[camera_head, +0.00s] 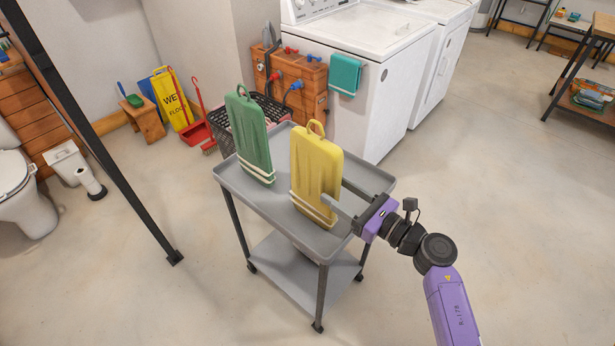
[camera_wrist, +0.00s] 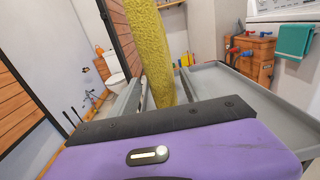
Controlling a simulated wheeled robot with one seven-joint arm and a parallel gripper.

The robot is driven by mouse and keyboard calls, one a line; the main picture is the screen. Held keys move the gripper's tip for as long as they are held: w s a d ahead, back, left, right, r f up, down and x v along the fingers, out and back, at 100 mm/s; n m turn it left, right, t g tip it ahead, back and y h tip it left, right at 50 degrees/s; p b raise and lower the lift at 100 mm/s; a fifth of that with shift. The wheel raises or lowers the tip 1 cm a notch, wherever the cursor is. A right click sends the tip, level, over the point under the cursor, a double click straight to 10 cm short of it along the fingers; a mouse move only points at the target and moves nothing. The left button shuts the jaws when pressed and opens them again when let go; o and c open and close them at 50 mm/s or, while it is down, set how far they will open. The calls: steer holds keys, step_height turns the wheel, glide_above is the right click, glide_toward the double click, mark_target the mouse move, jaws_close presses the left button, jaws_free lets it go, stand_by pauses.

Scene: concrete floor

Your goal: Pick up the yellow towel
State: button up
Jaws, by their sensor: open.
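The yellow towel (camera_head: 316,172) stands upright on the grey cart's top tray (camera_head: 236,183), with a loop at its top and pale stripes near its bottom. My gripper (camera_head: 350,200) reaches in from the right at the towel's lower right edge. In the wrist view the yellow towel (camera_wrist: 152,45) rises edge-on between the two fingers of my gripper (camera_wrist: 145,90). The fingers are apart, one on each side of the towel. Whether either finger touches it is not clear.
A green towel (camera_head: 251,137) stands upright on the same tray, left of the yellow one. A white washing machine (camera_head: 362,70) with a teal towel (camera_head: 345,75) and a wooden crate (camera_head: 292,85) are behind the cart.

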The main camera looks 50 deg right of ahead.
mark_target(315, 180)
steer(key=shift+w+d, duration=0.1)
steer(key=shift+w, duration=1.15)
steer(key=shift+w+a+f+p, duration=0.15)
steer(key=shift+w+p, duration=0.15)
steer(key=shift+w, duration=0.6)
steer(key=shift+w+f+p, duration=0.15)
steer(key=shift+w+p, duration=0.15)
steer(key=shift+w, duration=0.55)
steer(key=shift+w+a+f+p, duration=0.15)
steer(key=shift+w+p, duration=0.15)
steer(key=shift+w, duration=0.6)
steer(key=shift+d, duration=0.1)
jaws_close()
